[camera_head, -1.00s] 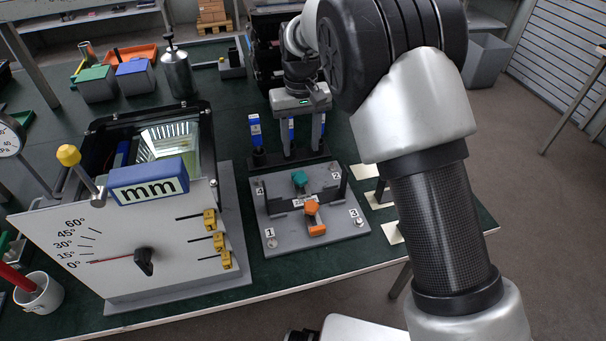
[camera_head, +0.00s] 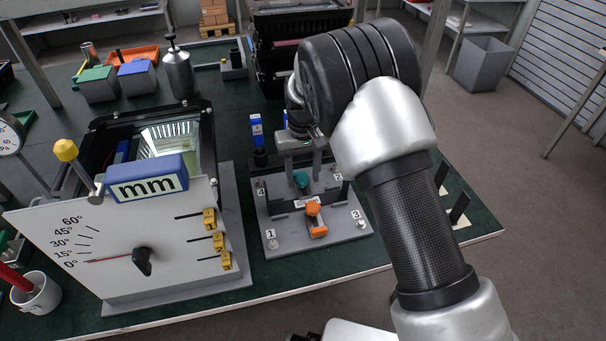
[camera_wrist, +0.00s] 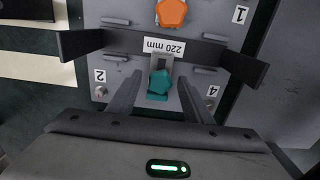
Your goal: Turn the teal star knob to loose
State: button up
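The teal star knob (camera_head: 302,180) sits on the grey fixture plate (camera_head: 285,236), behind the orange star knob (camera_head: 313,208). In the wrist view the teal knob (camera_wrist: 160,82) lies between the two fingers of my gripper (camera_wrist: 158,92), with a gap on both sides. The gripper is open and points down at the plate, and I see no contact with the knob. A "220 mm" label (camera_wrist: 163,46) and the orange knob (camera_wrist: 171,12) show beyond it.
Dark upright brackets (camera_wrist: 85,43) stand at the sides of the plate. A floodlight housing with an angle-scale panel (camera_head: 140,240) and a blue "mm" block (camera_head: 148,178) stands to the left. Blue-topped parts (camera_head: 256,130) stand behind the plate.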

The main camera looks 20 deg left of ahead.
jog(key=c, duration=0.9)
jog(key=shift+n, duration=0.3)
jog(key=n, duration=0.3)
jog(key=shift+w+n, duration=0.1)
jog(key=shift+n, duration=0.2)
jog(key=shift+d+n, duration=0.1)
jog(key=shift+n, duration=2.1)
jog(key=o, duration=1)
jog(key=shift+r+p, duration=0.15)
jog(key=shift+p, duration=0.15)
